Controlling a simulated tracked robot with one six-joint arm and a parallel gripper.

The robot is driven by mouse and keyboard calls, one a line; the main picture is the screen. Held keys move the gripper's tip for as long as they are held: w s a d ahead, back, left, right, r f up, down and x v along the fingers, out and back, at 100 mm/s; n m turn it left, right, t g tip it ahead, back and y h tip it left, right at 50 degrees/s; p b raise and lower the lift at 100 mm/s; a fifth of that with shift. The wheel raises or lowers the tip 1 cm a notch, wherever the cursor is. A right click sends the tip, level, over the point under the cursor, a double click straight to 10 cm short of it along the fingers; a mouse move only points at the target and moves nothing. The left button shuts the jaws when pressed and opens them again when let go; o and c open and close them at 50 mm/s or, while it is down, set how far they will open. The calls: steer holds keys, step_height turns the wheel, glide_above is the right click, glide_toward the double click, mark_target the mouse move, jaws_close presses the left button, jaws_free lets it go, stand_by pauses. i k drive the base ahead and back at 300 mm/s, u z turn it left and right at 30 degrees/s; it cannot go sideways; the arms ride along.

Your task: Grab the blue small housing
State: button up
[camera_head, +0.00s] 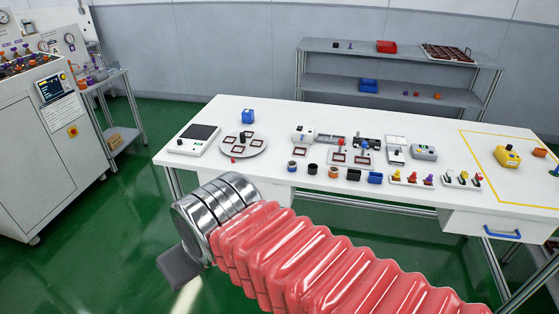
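Several blue parts show on the white table (215,128). A small blue box-shaped part (375,178) sits at the front edge, right of a similar black one (353,174). I cannot tell for sure which is the small housing. My gripper (180,268) shows only as a dark piece below my metal wrist, in front of the table and apart from all the parts. Its fingers are mostly hidden.
A round grey plate (243,145) and a white scale-like device (194,139) are at the table's left. Black and orange round parts stand in the front row. A yellow device (507,156) is at the right. A grey shelf (330,86) stands behind. A drawer (480,226) hangs below.

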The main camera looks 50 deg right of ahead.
mark_target(292, 165)
steer(key=i, duration=1.4)
steer(key=z, duration=1.4)
